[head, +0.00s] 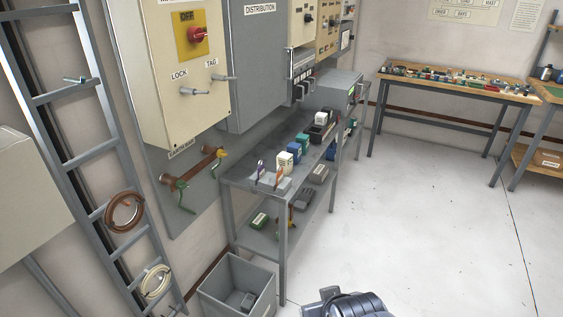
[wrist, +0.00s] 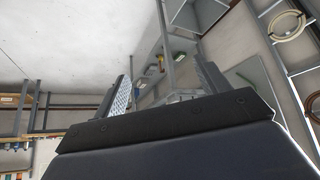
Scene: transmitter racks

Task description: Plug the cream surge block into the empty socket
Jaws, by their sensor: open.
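A cream block (head: 284,161) stands on the grey metal bench (head: 247,182) in the head view, towards its near end. Blue and green blocks stand behind it in a row. Another pale block (head: 321,118) is farther back, by a dark tray; I cannot tell which of the two is the surge block. No empty socket can be made out at this size. My gripper (wrist: 166,82) is open and empty in the wrist view, its two dark fingers wide apart, well away from the blocks. In the head view only part of my arm shows at the bottom edge.
A grey open bin (head: 221,291) stands on the floor by the bench's near leg. A ladder (head: 90,155) leans at the left. Grey and cream cabinets (head: 258,65) hang above the bench. A cluttered wooden table (head: 455,84) is at the back. The floor at the right is clear.

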